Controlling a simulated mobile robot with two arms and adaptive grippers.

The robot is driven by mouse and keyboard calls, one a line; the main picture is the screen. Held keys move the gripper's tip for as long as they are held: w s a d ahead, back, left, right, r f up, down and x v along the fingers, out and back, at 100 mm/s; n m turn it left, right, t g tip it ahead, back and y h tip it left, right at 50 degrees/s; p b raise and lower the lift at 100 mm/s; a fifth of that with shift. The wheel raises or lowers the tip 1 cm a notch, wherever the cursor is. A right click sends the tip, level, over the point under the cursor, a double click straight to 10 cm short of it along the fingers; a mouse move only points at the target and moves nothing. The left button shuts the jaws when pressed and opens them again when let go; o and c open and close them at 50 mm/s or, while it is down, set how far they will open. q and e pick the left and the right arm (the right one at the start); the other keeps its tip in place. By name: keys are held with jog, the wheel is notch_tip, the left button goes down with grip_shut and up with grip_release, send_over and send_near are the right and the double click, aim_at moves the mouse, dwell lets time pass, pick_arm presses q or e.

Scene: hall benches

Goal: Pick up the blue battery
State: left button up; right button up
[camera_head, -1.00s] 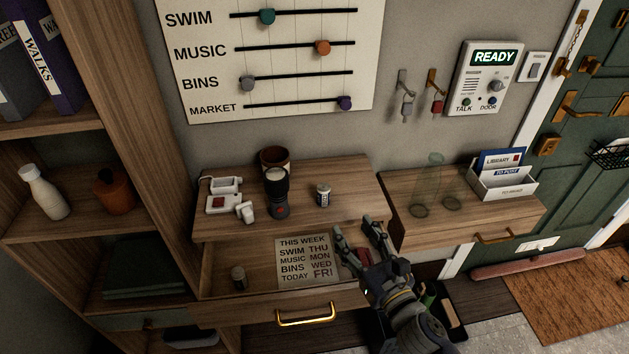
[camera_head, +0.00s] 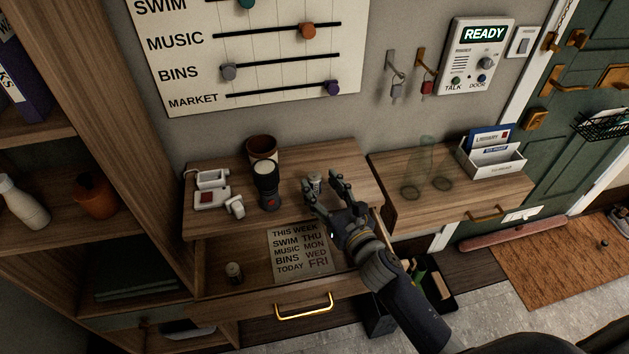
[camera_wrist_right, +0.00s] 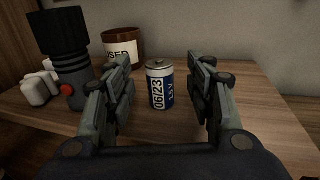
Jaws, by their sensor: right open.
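The blue battery (camera_wrist_right: 160,86) stands upright on the bench top, with a white label reading 06/23 and a metal top. In the head view the battery (camera_head: 315,182) is partly hidden by my right gripper. My right gripper (camera_head: 325,193) is open, its fingers pointing at the battery from the front. In the right wrist view the battery stands between and a little beyond the fingers of the right gripper (camera_wrist_right: 162,90), with a visible gap on each side. My left gripper is not in view.
A dark flashlight (camera_head: 267,186) stands left of the battery, with a brown pot (camera_head: 262,150) behind it and a white device (camera_head: 210,190) further left. Glass vessels (camera_head: 416,170) stand right.

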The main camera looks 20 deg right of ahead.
aim_at(318, 182)
jog(key=x, duration=0.3)
jog(key=shift+w+p, duration=0.2)
jog(key=shift+p, duration=0.2)
jog(key=shift+w+a, duration=0.15)
jog(key=shift+w, duration=0.15)
jog(key=c, duration=0.9)
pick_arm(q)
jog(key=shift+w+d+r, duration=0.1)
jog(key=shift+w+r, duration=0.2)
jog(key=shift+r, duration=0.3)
pick_arm(e)
grip_shut()
